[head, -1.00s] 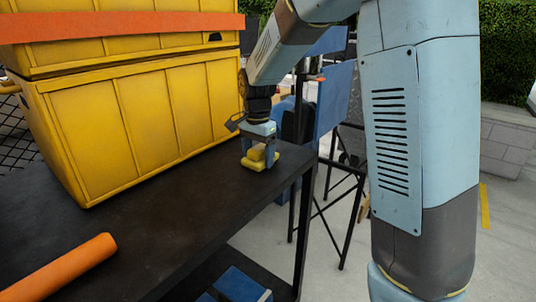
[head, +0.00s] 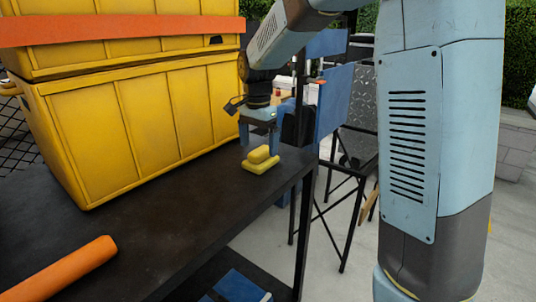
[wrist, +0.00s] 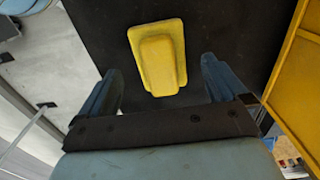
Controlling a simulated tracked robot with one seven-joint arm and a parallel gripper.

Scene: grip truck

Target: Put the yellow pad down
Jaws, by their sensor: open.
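The yellow pad (head: 261,162) is a flat yellow base with a raised block on top.
A large yellow crate (head: 125,125) with an orange band stands on the table's left side. An orange cylinder (head: 60,270) lies at the front left. A blue object (head: 238,287) rests on the shelf below. The tabletop between is clear.

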